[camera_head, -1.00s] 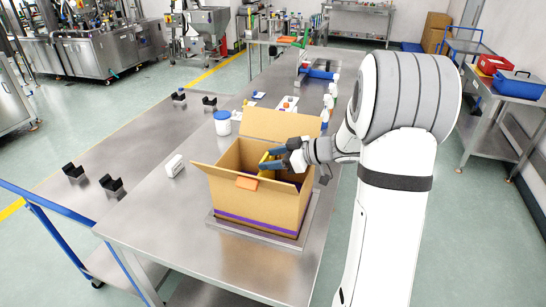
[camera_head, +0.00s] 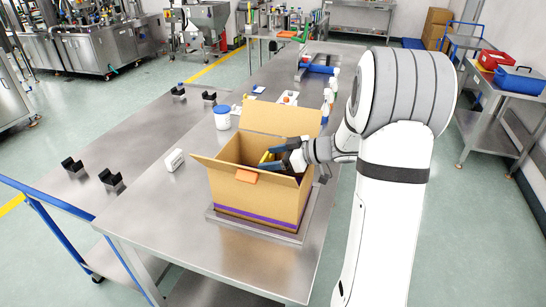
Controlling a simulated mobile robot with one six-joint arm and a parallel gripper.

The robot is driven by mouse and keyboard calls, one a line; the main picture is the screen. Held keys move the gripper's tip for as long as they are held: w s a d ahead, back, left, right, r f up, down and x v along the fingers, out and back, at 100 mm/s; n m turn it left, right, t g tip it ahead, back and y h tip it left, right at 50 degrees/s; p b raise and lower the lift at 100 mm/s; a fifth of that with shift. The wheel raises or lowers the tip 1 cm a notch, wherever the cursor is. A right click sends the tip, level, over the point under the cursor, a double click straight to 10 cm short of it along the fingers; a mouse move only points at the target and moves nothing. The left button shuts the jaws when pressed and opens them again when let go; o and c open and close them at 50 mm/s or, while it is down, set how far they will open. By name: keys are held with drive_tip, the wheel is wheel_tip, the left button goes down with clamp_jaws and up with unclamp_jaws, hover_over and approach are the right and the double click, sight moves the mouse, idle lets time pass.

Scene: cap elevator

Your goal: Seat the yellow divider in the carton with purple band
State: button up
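The open cardboard carton with purple band (camera_head: 250,199) stands on a metal plate on the steel table, flaps folded outward. The purple band runs low around its walls. My gripper (camera_head: 273,158) reaches in over the carton's right side, with its fingers at the opening. A small part of the yellow divider (camera_head: 266,157) shows between the fingers, which look closed on it. The rest of the divider is hidden by the carton's walls and my gripper, so I cannot tell how deep it sits.
A white tub with a blue lid (camera_head: 222,118) and a small white box (camera_head: 174,160) stand left of the carton. Spray bottles (camera_head: 328,102) stand behind it. Black holders (camera_head: 111,181) sit on the left bench. The table's front is clear.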

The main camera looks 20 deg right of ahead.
drive_tip(key=shift+o, duration=1.3)
drive_tip(key=shift+d, duration=0.1)
drive_tip(key=v, duration=0.7)
drive_tip(key=shift+s+d+r+b, duration=0.2)
drive_tip(key=shift+b, duration=0.15)
drive_tip(key=shift+r, duration=0.1)
